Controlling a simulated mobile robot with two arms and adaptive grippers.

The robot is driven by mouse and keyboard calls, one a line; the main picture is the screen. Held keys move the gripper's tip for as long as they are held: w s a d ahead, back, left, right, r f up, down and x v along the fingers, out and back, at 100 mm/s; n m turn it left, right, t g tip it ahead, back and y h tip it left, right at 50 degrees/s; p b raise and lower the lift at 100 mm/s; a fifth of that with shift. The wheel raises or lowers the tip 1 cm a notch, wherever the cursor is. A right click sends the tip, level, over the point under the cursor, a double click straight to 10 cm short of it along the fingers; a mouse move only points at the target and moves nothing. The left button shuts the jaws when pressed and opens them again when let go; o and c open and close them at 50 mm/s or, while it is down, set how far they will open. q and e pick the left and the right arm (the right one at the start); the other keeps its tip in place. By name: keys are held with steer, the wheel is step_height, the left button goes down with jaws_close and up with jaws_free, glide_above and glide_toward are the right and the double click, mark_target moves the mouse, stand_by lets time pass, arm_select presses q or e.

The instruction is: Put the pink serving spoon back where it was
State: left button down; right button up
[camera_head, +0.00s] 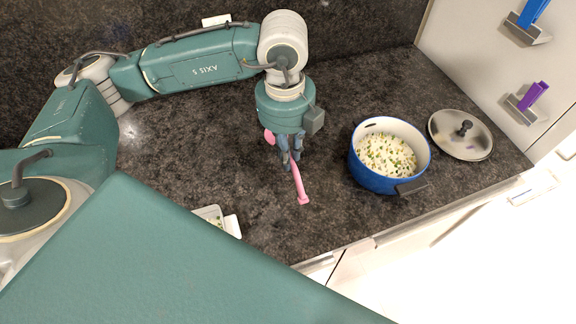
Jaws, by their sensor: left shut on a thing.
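The pink serving spoon (300,185) is in my left gripper (290,163), which is shut on it. The spoon slants from a rounded pink end at the upper left of the fingers to a handle end pointing down and right. It is over the dark speckled counter, left of the blue pot; I cannot tell whether it touches the counter. The fingers hide its middle part. My right gripper is not in view.
A blue pot (373,178) of rice with green bits stands to the right. Its glass lid (477,142) lies beside it. A white container (232,226) is partly hidden by my body. Blue (531,14) and purple (533,96) handles sit in wall holders. Counter between spoon and pot is clear.

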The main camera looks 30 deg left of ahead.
arm_select(q)
step_height(320, 180, down, 7)
steer(key=shift+r+p, duration=0.15)
steer(key=shift+p, duration=0.55)
steer(key=shift+f, duration=0.2)
steer(key=c, duration=1.6)
jaws_free()
steer(key=shift+c, duration=0.2)
